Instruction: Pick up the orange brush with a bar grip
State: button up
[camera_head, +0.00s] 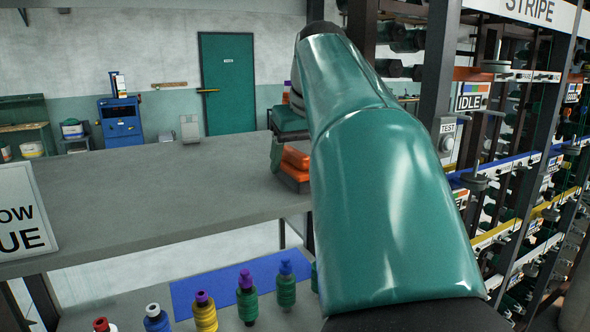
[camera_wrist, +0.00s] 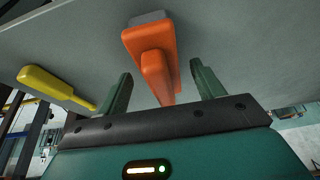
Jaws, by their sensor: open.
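The orange brush (camera_wrist: 138,38) rests on the grey tabletop, with a raised orange bar grip and a grey edge along its far side in the wrist view. My gripper (camera_wrist: 160,72) is open, with one teal finger on each side of the bar grip. Gaps show between the fingers and the grip, so I see no contact. In the head view the brush (camera_head: 290,172) is at the right part of the table, just below my gripper. My arm hides its right side and one of my fingers.
A yellow-handled tool (camera_wrist: 48,84) lies left of the brush in the wrist view. The grey table (camera_head: 150,205) is mostly clear, with a sign (camera_head: 24,212) at its left. Several thread spools (camera_head: 246,297) stand below in front. A thread rack (camera_head: 520,160) stands close at right.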

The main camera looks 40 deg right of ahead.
jog(key=shift+x, duration=0.85)
jog(key=c, duration=1.1)
jog(key=shift+w+r, duration=0.1)
jog(key=shift+r, duration=0.35)
notch_tip(320, 180, up, 2)
jog(key=shift+r, duration=0.15)
jog(key=s+a+r, duration=0.9)
jog(key=a, duration=0.1)
jog(key=shift+a+r, duration=0.3)
jog(key=shift+r, duration=0.1)
